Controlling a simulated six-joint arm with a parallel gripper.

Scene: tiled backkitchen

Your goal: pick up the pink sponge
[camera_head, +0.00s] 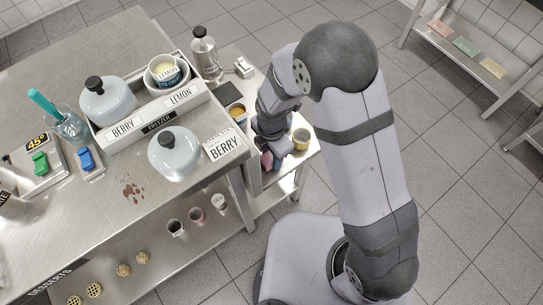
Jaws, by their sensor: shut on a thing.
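My gripper (272,150) points down over the small side table to the right of the big steel table.
A BERRY card (223,145) and a grey lidded pot (174,152) stand on the steel table. A far shelf (462,57) bears coloured blocks.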

